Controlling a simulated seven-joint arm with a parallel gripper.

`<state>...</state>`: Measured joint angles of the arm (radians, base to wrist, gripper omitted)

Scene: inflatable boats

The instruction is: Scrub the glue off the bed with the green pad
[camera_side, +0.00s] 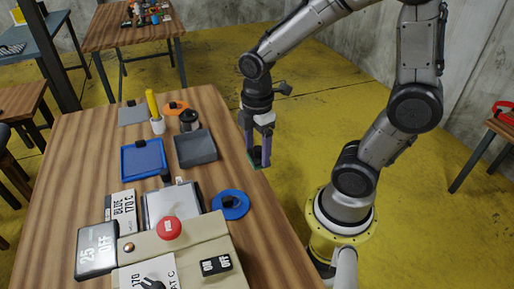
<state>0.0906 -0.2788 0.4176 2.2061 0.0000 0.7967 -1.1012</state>
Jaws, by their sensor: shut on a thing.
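My gripper (259,157) points down at the right edge of the wooden table, its two purple fingers shut on a small dark green pad (254,161). The pad shows mostly behind and between the fingers; I cannot tell whether it touches the table. A pale grey plate with a dark rim (170,204), which looks like the bed, lies behind the beige control box, to the left of and nearer the camera than my gripper. I cannot make out glue on it at this size.
The beige box (200,240) has a red button (169,228). A blue disc (231,204), blue tray (143,158), dark grey tray (196,148), orange disc (175,107) and white cup with a yellow stick (157,124) crowd the table (75,170).

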